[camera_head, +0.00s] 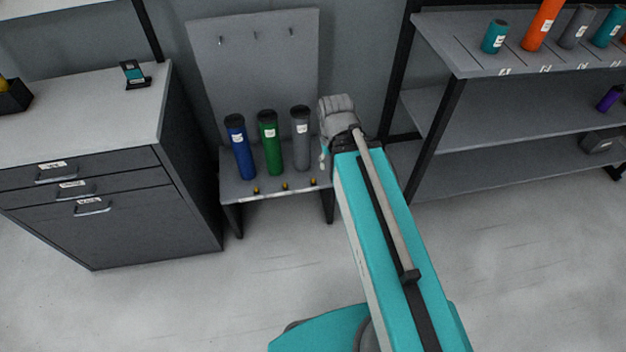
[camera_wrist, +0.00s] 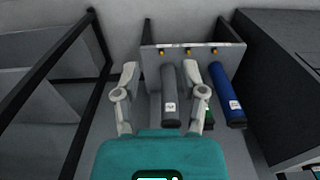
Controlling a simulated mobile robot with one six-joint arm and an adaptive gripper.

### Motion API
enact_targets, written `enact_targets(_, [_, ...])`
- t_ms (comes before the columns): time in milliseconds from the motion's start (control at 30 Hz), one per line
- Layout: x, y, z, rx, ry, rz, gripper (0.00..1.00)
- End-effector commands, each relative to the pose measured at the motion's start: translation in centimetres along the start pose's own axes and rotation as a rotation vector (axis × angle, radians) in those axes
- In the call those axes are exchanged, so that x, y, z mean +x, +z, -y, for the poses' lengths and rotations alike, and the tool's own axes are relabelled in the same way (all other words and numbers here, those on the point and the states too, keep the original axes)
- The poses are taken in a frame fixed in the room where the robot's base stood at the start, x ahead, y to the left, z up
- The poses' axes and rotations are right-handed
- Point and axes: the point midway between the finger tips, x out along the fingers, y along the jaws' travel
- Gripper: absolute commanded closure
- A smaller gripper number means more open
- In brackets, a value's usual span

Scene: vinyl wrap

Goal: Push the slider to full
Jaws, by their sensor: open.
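No part is clear enough to name as the slider. Three small yellow-and-black knobs (camera_head: 285,186) sit along the front edge of the low bench (camera_head: 270,193). They also show along the bench edge at the top of the wrist view (camera_wrist: 187,51). My gripper (camera_wrist: 159,68) is open, its two pale fingers apart. The grey roll (camera_wrist: 168,97) appears between the fingers in that view; I cannot tell whether they touch it. In the head view my arm's grey wrist is over the bench's right end, and my gripper is mostly hidden.
Blue (camera_head: 239,150), green (camera_head: 269,147) and grey rolls stand on the bench before a grey back panel (camera_head: 255,70) with hooks. A drawer cabinet (camera_head: 110,215) stands left, bearing a small teal-and-black device (camera_head: 134,75). A shelf rack (camera_head: 500,120) stands right. Floor in front is clear.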

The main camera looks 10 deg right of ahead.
Motion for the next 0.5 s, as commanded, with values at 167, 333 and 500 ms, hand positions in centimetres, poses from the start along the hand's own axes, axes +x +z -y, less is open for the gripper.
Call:
enact_targets(167, [0.2,-0.1,0.0,0.000,0.000,-0.002,0.46])
enact_targets(333, [1.5,-0.8,0.0,0.000,0.000,-0.012,0.46])
enact_targets(500, [4.0,-2.3,0.0,0.000,0.000,-0.033,0.46])
